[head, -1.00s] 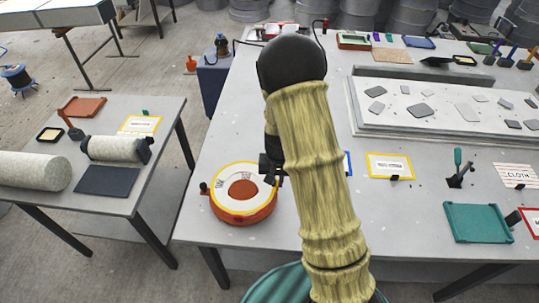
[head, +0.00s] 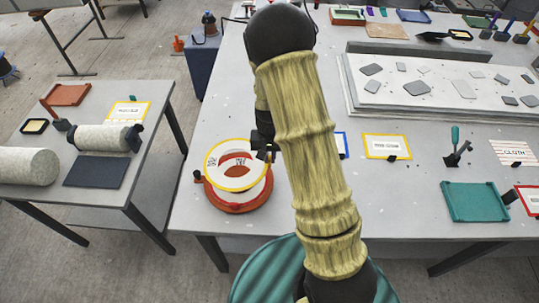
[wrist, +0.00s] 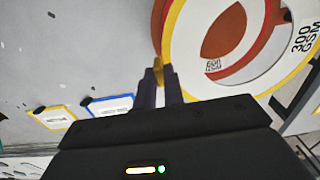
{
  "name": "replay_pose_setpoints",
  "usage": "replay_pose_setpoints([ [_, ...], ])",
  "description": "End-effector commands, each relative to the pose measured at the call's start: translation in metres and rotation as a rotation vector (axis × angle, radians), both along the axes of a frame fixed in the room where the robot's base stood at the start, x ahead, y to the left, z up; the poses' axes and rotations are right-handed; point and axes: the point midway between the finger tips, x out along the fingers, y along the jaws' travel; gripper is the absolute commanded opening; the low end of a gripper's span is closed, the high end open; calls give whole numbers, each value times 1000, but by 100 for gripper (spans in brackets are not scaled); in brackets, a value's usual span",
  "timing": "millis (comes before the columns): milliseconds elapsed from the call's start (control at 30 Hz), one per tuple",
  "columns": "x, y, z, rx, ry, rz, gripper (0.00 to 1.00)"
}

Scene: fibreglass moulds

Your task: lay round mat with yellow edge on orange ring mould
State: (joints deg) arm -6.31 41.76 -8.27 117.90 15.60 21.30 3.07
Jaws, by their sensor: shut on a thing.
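The round mat is a flat white ring with a yellow edge and a central hole (head: 214,167). In the wrist view the mat (wrist: 189,42) fills the upper right, with print on its face. The orange ring mould (head: 238,207) stands on the table under the mat. My gripper (head: 268,152) is shut on the mat's right edge in the head view. In the wrist view my gripper (wrist: 160,82) pinches the yellow rim. The mat is a little above the mould, apart from it at least in part. Orange shows through the hole. The arm hides part of the table.
Framed cards with a blue edge (head: 342,145) and a yellow edge (head: 387,146) stand to the right. A teal tray (head: 475,201) lies further right. A side table with rolls and a dark mat (head: 95,171) is at left. The table front by the mould is clear.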

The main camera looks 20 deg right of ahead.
Motion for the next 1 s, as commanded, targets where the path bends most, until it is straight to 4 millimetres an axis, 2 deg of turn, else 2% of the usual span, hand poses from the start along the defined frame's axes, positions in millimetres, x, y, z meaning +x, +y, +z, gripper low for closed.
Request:
replay_pose_setpoints([
  [1000,0,0,-68,0,0,-1,0],
])
